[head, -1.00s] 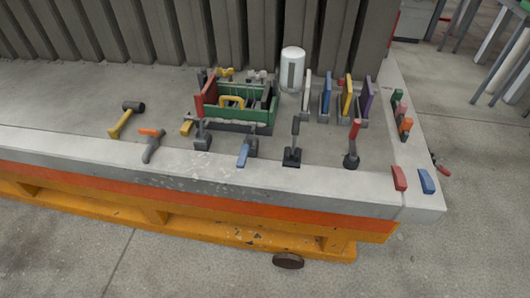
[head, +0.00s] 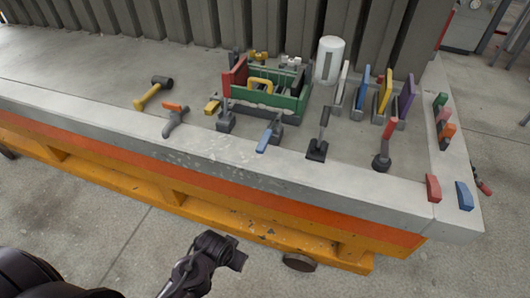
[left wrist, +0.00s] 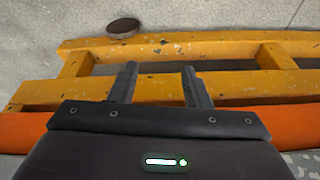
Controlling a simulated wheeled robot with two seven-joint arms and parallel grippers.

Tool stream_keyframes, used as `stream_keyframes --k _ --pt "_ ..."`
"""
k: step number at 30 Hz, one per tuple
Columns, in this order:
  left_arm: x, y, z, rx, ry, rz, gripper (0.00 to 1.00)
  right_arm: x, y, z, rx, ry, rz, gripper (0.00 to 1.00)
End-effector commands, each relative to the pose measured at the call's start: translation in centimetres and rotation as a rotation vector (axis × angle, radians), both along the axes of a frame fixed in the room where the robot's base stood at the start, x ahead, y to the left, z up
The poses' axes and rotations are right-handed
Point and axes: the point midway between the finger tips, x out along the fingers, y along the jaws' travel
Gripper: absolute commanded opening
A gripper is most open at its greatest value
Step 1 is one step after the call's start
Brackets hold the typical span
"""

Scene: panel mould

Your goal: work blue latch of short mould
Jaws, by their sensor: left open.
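A toggle latch with a blue handle (head: 265,141) and dark base stands near the front edge of the concrete-grey mould top (head: 110,112). Its handle leans toward the front edge. A separate blue block (head: 464,195) sits at the right corner, next to a red block (head: 433,188). My left gripper (left wrist: 160,68) is open and empty in the left wrist view, over the yellow pallet frame. In the head view my left arm comes in at the bottom, in front of the mould and apart from the latch. My right gripper is not in view.
Other latches with grey, black (head: 318,148) and red handles (head: 384,147) flank the blue one. A green tool crate (head: 285,101), hammer (head: 152,94), white cylinder (head: 329,60) and coloured upright plates stand behind. A brown disc (head: 299,262) lies by the yellow pallet (head: 190,188).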

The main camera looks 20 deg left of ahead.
Motion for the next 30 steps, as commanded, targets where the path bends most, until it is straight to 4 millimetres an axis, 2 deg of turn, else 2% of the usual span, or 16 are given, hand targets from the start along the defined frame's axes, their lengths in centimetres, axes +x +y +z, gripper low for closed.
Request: stream_keyframes --k 7,9,12,18,24,30 --pt "3.2 -0.7 7.2 -0.020 -0.156 0.025 0.44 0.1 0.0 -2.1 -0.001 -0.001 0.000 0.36" --pt "5.3 -1.3 9.8 -0.043 -0.269 0.046 0.44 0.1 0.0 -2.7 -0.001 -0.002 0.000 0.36" --pt "8.1 -2.0 12.2 -0.076 -0.421 0.075 0.44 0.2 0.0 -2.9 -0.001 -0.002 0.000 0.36" --pt "12.4 -2.6 14.9 -0.121 -0.670 0.114 0.44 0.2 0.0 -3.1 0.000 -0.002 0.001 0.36" --pt "16.4 -2.4 17.5 -0.147 -0.962 0.130 0.44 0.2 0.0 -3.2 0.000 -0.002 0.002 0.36" --pt "18.5 -1.7 19.9 -0.155 -1.222 0.108 0.44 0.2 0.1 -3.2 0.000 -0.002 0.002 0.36"
